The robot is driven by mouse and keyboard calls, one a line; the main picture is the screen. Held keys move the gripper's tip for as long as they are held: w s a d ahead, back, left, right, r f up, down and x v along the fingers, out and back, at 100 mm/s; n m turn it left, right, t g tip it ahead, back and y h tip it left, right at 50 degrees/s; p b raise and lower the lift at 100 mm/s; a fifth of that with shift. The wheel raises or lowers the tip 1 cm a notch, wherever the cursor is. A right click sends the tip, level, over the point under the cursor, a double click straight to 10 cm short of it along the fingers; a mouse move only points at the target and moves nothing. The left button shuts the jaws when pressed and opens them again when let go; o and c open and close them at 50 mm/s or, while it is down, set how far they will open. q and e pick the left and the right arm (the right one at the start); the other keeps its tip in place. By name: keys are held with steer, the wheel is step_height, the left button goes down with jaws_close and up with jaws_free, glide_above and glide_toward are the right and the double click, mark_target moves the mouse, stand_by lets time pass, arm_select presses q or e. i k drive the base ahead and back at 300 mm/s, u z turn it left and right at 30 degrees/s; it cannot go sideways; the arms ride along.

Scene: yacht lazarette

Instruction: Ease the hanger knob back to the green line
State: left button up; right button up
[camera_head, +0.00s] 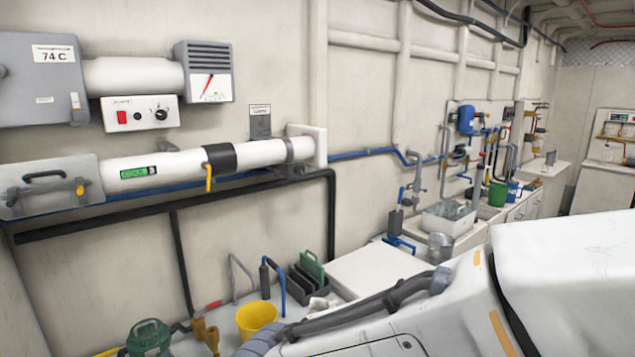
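No part is clearly labelled as the hanger knob. A white control box (140,113) on the left wall carries a red switch (122,117) and small dark knobs (160,114). Above it to the right is a grey gauge box (204,72) with a red needle (208,84) tilted to the right and a small green mark low on its dial. Below, a white horizontal tube (180,166) carries a green display (138,172) and a black collar (219,158) with a yellow lever (209,178) hanging down. Neither gripper is in view.
A grey cabinet (40,80) marked 74 C is at upper left. A black pipe frame (110,213) runs under the tube. A yellow bucket (256,318) and green canister (149,336) stand low. A large white body (440,315) with grey hoses fills the lower right.

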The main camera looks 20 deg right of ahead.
mark_target(299, 169)
steer(key=u, duration=0.05)
steer(key=k, duration=0.5)
steer(key=z, duration=0.85)
steer(key=i, duration=0.55)
steer(key=z, duration=0.75)
steer(key=i, duration=0.7)
steer(key=u, duration=0.7)
steer(key=i, duration=0.7)
steer(key=u, duration=0.75)
